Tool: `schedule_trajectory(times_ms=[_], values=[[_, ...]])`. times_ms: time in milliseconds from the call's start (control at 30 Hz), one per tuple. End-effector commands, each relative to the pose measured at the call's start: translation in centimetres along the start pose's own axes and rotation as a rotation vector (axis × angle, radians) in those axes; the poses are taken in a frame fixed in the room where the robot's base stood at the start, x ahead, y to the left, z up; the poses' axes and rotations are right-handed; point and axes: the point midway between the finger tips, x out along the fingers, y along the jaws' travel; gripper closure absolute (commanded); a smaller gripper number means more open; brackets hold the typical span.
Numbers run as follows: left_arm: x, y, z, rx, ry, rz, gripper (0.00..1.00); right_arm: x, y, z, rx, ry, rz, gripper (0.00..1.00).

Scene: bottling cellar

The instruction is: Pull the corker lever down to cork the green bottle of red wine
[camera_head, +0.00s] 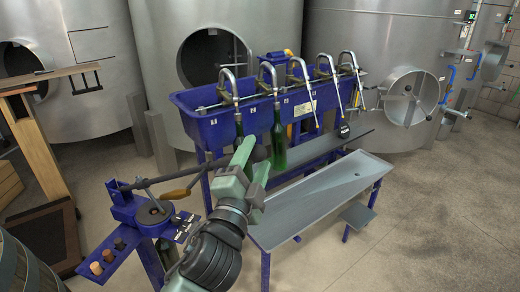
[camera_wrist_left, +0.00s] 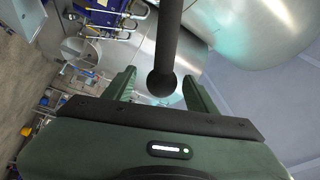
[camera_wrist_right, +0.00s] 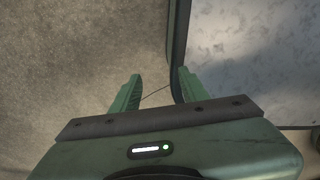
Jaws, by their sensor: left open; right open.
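The blue corker (camera_head: 150,212) stands at the lower left in the head view. Its dark lever (camera_head: 205,165) reaches right, toward my left gripper (camera_head: 250,166). In the left wrist view the lever (camera_wrist_left: 167,40) ends in a black ball between the fingers of my left gripper (camera_wrist_left: 160,90). These fingers are open, with gaps to the ball. A green bottle (camera_head: 278,148) hangs under a filler spout; another green bottle is partly hidden behind my gripper.
A blue filling trough (camera_head: 215,128) with several spouts stands behind. A grey bench top (camera_head: 325,195) lies right of my left arm. Corks (camera_head: 108,256) stand on the corker's side shelf. Steel tanks (camera_head: 385,60) line the back. The floor at the right is clear.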

Motion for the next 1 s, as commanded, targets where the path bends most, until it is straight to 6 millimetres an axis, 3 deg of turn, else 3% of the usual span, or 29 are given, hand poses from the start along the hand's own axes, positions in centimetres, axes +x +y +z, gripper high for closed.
schedule_trajectory(times_ms=[200, 500, 533, 667, 700, 767, 867, 1000], values=[[-2.8, 0.1, 0.0, -0.001, 0.000, 0.002, 0.43, 0.4, -0.2, 0.0, 0.001, 0.001, -0.002, 0.56], [-3.2, 0.0, 0.0, 0.000, -0.001, 0.001, 0.43, 0.4, -0.3, -0.1, 0.002, 0.002, -0.004, 0.56], [-3.2, 0.0, 0.0, 0.000, -0.001, 0.001, 0.43, 0.4, -0.3, -0.1, 0.002, 0.002, -0.003, 0.58], [-3.5, 0.8, 1.2, -0.033, -0.034, 0.025, 0.43, 0.4, 0.1, -0.4, 0.000, 0.008, 0.001, 0.94], [-3.9, 1.6, 2.3, -0.065, -0.065, 0.047, 0.43, 0.4, 0.2, -0.7, -0.001, 0.014, 0.002, 1.00], [-4.9, 3.3, 4.7, -0.138, -0.137, 0.098, 0.43, 0.3, 0.5, -1.3, -0.002, 0.026, 0.005, 1.00], [-4.2, 6.4, 7.2, -0.176, -0.197, 0.167, 0.43, -1.5, 4.0, -9.3, -0.017, 0.179, 0.038, 1.00], [-4.4, 12.9, 11.9, -0.242, -0.300, 0.287, 0.43, -6.8, 8.4, -22.8, -0.050, 0.457, 0.065, 1.00]])
